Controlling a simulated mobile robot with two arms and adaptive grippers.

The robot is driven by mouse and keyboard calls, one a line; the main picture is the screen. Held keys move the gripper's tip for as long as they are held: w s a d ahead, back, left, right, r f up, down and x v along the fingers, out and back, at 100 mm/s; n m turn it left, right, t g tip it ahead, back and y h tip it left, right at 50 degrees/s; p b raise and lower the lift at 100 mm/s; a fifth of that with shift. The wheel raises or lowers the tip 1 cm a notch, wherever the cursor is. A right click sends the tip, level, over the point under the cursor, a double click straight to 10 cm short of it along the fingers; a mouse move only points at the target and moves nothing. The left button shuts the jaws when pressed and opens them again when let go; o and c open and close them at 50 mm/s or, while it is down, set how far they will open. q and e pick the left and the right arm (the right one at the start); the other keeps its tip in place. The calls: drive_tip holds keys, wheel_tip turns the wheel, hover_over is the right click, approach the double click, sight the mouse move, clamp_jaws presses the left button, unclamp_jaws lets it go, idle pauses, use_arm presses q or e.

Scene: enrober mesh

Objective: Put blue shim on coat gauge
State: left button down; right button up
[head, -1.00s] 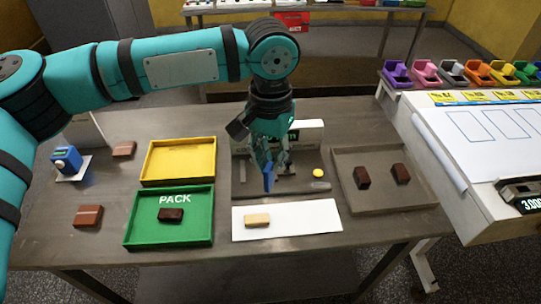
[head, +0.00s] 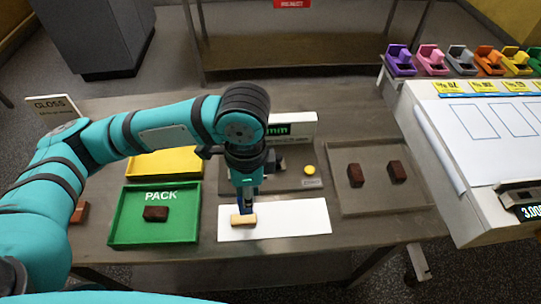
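My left gripper (head: 246,190) points down over the back edge of a white mat, in front of the coat gauge. A narrow blue piece, which looks like the blue shim (head: 249,206), hangs upright between its fingers, just behind a tan block (head: 243,219). Whether the shim touches the block or mat, I cannot tell. The coat gauge (head: 292,182) is a grey plate with a yellow button and a green "mm" display (head: 290,129) behind. My arm and gripper hide its left and middle parts. My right gripper is not in view.
The tan block lies on the white mat (head: 295,220). The green PACK tray (head: 182,230) holds a dark chocolate block; a yellow tray (head: 160,165) is behind it. A grey tray (head: 378,200) at right holds two dark blocks. Coloured holders (head: 437,61) stand at back right.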

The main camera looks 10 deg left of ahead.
use_arm(q)
drive_tip(key=shift+w+a, duration=0.2)
drive_tip(key=shift+a, duration=0.05)
drive_tip(key=w+a+f+p, duration=0.1)
drive_tip(key=w, duration=0.4)
drive_tip(key=w+a+f+p, duration=0.1)
drive_tip(key=w+f+p, duration=0.1)
drive_tip(key=w, duration=0.3)
drive_tip(key=w+a+f+p, duration=0.1)
drive_tip(key=w, duration=0.3)
drive_tip(key=shift+w+a+f, duration=0.2)
drive_tip(key=shift+w+f, duration=0.05)
drive_tip(key=shift+w, duration=0.15)
drive_tip(key=shift+f, duration=0.35)
drive_tip(key=shift+f, duration=0.1)
drive_tip(key=c, duration=1.4)
unclamp_jaws()
drive_tip(key=shift+o, duration=0.2)
